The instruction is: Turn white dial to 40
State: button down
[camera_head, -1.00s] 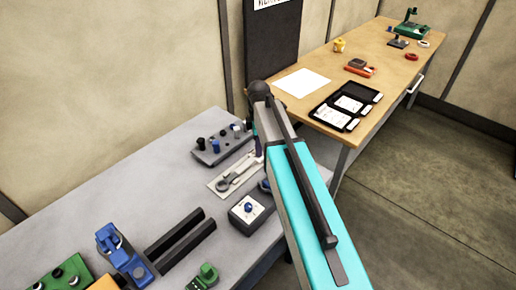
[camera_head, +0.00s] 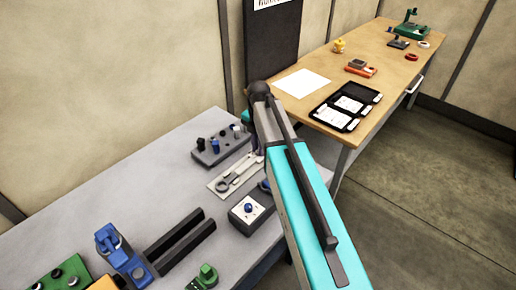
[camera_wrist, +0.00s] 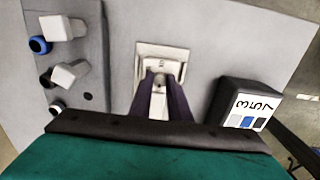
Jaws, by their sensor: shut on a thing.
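In the wrist view my gripper (camera_wrist: 160,80) reaches down with its two dark purple fingers close together. They are shut on a narrow white piece (camera_wrist: 158,103), which appears to be the white dial. Beyond the fingertips is a pale square plate (camera_wrist: 163,52) with small dark marks, too small to read. The fingers cover much of the held piece, so its setting cannot be read.
A grey box with several knobs (camera_head: 222,145) stands on the grey bench; it is at left in the wrist view (camera_wrist: 92,112). A box with a blue knob (camera_head: 248,208) is nearer the bench's front.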

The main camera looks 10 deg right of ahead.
dwell(0.4)
jog(key=c, duration=1.6)
grip_release()
jog(key=shift+c, duration=0.2)
jog(key=shift+r, duration=0.2)
notch_tip(320, 180, up, 14)
jog(key=b, duration=0.3)
jog(key=shift+f, duration=0.25)
jog(key=shift+f, duration=0.1)
